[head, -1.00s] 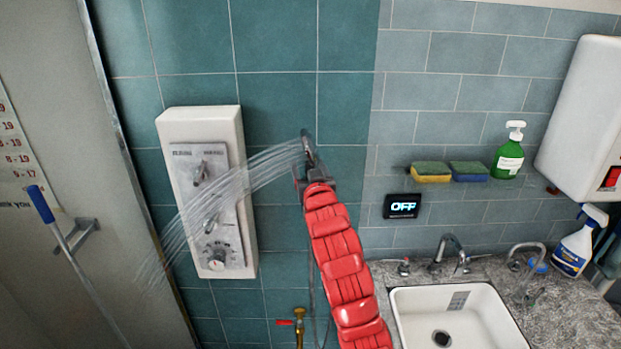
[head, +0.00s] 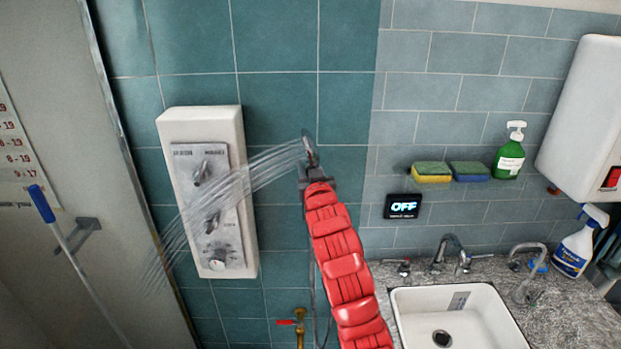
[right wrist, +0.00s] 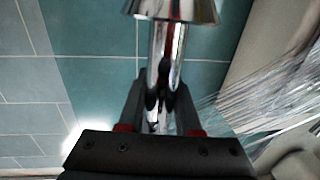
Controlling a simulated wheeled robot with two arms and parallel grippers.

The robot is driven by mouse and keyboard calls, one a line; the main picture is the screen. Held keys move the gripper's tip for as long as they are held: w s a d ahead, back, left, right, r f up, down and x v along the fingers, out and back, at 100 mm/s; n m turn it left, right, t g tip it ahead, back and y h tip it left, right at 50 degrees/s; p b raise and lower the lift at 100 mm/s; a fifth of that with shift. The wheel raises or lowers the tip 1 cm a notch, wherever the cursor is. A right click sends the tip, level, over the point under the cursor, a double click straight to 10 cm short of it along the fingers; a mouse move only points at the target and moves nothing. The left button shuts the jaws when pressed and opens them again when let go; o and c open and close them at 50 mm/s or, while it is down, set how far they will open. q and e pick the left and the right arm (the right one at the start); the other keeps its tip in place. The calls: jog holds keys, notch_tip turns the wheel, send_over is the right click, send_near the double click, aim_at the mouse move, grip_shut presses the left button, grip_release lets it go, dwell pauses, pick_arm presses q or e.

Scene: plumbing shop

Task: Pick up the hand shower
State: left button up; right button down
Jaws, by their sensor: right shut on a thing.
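The hand shower (head: 309,147) is chrome and stands in front of the teal wall tiles, spraying water to the left in the head view. My right gripper (head: 314,171) is at the end of the red-sleeved arm, just below the shower's head. In the right wrist view the chrome handle (right wrist: 166,55) runs between the two dark fingers of my right gripper (right wrist: 160,100), which are shut on it. The wider chrome end is cut off at the top edge. My left gripper is not in view.
A white shower control panel (head: 208,190) is on the wall to the left, behind the spray (head: 235,185). A white sink (head: 465,320) is at the lower right. Two sponges (head: 450,172) and a green soap bottle (head: 509,155) are above it. A brass valve (head: 299,322) is low on the wall.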

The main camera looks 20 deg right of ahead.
aim_at(309, 135)
jog(key=shift+r, duration=0.15)
jog(key=shift+r+b, duration=0.35)
notch_tip(309, 135, up, 8)
jog(key=b, duration=0.3)
jog(key=shift+f, duration=0.25)
jog(key=shift+r+b, duration=0.3)
jog(key=shift+r, duration=0.45)
